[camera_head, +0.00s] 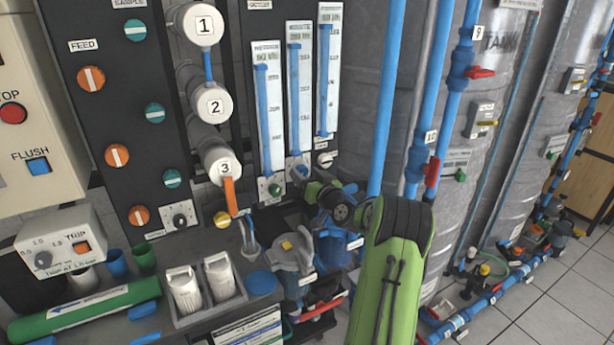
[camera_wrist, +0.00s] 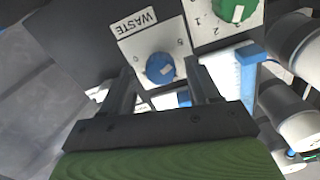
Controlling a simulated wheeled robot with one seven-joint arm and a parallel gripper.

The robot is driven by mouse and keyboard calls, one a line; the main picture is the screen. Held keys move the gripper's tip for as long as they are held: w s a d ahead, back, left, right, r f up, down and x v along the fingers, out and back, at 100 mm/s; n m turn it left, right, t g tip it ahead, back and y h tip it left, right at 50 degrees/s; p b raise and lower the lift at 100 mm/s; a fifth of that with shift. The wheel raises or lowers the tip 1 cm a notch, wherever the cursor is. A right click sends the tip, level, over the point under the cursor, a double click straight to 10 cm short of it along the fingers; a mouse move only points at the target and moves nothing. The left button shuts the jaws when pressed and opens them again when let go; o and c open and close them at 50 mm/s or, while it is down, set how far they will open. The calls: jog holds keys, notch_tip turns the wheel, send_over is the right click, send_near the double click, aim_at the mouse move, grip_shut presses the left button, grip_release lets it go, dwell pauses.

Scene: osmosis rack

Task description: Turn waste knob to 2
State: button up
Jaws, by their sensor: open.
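The waste knob (camera_wrist: 160,68) is a round blue knob with a white pointer mark, on a white plate (camera_wrist: 131,47) labelled WASTE. A 5 shows near its upper right; the mark's exact reading is hard to tell. In the head view the knob (camera_head: 300,171) is a small blue spot below the middle gauge, partly hidden by my arm. My gripper (camera_wrist: 159,73) is open, and in the wrist view the knob appears between its two dark fingertips. I cannot tell whether the fingers touch it. In the head view my gripper (camera_head: 305,183) is at the panel's lower edge.
A green knob (camera_wrist: 234,8) on a neighbouring plate is close to the right finger. Blue flow gauges (camera_head: 300,100) stand above the knobs. White numbered housings (camera_head: 212,103) and an orange handle (camera_head: 229,196) stick out at the left. Blue pipes (camera_head: 388,100) stand at the right.

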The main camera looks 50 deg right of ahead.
jog(key=shift+c, duration=0.2)
jog(key=c, duration=1)
